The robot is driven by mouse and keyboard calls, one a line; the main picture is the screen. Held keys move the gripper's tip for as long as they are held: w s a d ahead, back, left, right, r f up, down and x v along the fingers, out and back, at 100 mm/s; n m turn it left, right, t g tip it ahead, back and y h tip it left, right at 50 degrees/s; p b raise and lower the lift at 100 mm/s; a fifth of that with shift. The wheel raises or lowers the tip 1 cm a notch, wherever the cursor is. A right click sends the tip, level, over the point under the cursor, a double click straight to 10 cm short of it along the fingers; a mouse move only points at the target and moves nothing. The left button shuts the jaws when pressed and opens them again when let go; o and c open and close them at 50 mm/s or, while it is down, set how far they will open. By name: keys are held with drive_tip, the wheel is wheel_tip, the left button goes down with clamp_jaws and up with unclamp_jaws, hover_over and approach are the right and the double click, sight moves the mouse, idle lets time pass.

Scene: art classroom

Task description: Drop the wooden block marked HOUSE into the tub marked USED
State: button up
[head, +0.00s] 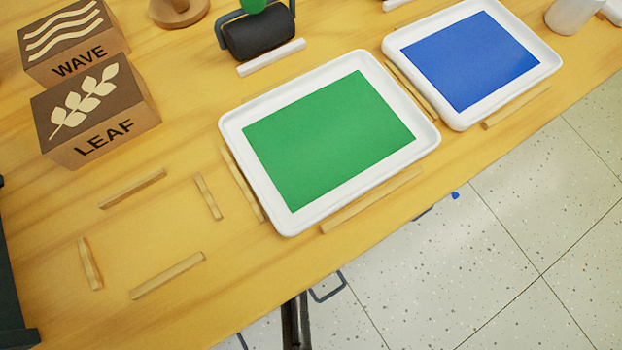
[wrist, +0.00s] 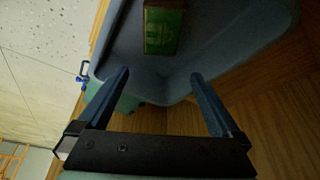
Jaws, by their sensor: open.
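In the wrist view, a block (wrist: 162,28) with a green face lies within the outline of a grey-blue tub (wrist: 245,45). Faint pale marks show on the green, but I cannot read them, so I cannot confirm that it is the HOUSE block. My gripper (wrist: 160,76) is open, its two fingers wide apart over the near side of the tub. The block is beyond the fingertips, clear of both. I cannot tell whether it rests on the tub's floor. No USED label shows. The head view shows neither my gripper nor this block.
In the head view, blocks marked WAVE (head: 75,40) and LEAF (head: 97,112) stand at the table's upper left. A green paint tray (head: 428,138) and a blue paint tray (head: 547,66) sit between wooden strips. A roller (head: 260,38) lies behind. Empty strips frame bare table at lower left.

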drive_tip(key=p+v, duration=0.3)
drive_tip(key=v, duration=0.5)
drive_tip(key=shift+r+p, duration=1.95)
drive_tip(key=shift+p, duration=0.55)
